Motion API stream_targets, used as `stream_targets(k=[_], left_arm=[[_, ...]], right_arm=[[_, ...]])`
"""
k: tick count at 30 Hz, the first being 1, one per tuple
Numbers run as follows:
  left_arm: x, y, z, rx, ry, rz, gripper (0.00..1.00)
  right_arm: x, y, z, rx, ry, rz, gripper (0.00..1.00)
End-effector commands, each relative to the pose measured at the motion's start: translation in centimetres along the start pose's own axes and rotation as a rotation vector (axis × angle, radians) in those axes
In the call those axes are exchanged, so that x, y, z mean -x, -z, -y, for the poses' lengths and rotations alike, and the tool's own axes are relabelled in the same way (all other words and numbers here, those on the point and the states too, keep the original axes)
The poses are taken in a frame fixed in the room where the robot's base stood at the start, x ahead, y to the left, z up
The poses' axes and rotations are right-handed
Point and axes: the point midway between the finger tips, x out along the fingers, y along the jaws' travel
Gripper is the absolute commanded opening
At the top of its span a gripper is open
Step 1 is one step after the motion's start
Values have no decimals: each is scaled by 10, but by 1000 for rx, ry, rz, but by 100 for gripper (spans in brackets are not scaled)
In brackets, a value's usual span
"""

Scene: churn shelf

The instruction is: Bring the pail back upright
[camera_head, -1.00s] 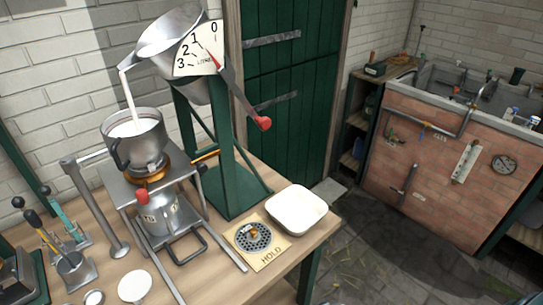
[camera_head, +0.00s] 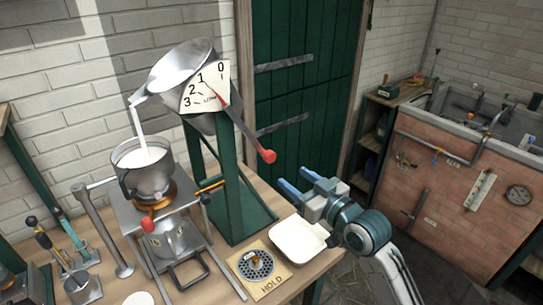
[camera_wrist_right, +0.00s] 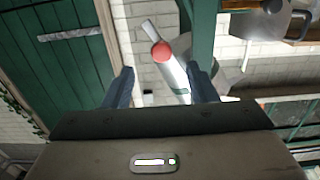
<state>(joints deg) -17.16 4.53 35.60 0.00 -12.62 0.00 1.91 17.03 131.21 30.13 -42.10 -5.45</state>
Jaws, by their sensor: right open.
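The metal pail (camera_head: 177,72) hangs tilted to the left in a green stand (camera_head: 236,185), and a white stream pours from its spout. The stream falls into a metal pot (camera_head: 142,168) holding white liquid. A dial (camera_head: 206,88) marked 0 to 3 is on the pail's side. A lever with a red knob (camera_head: 267,156) slopes down to the right from it. My right gripper (camera_head: 294,186) is open and empty, below and right of the knob. In the right wrist view the red knob (camera_wrist_right: 164,51) appears between and beyond the open fingers (camera_wrist_right: 160,88). My left gripper is not in view.
A white tray (camera_head: 299,242) and a HOLD plate with a drain grid (camera_head: 256,265) lie at the bench's right end. A small burner stand (camera_head: 172,217) supports the pot. A green door (camera_head: 305,85) is behind; a brick trough (camera_head: 470,190) stands at right.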

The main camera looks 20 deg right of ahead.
Motion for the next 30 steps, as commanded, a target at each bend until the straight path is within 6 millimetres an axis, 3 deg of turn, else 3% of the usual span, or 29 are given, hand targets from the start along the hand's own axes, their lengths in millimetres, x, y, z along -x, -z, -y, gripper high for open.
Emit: stream_targets(k=[8,15,21,30], left_arm=[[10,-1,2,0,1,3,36],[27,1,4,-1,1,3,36],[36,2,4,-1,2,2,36],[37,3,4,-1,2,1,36]], right_arm=[[-25,10,0,-4,5,-20,52],[-72,12,1,-4,4,-19,52],[-99,10,1,0,4,-17,52],[-109,8,1,3,4,-17,52]])
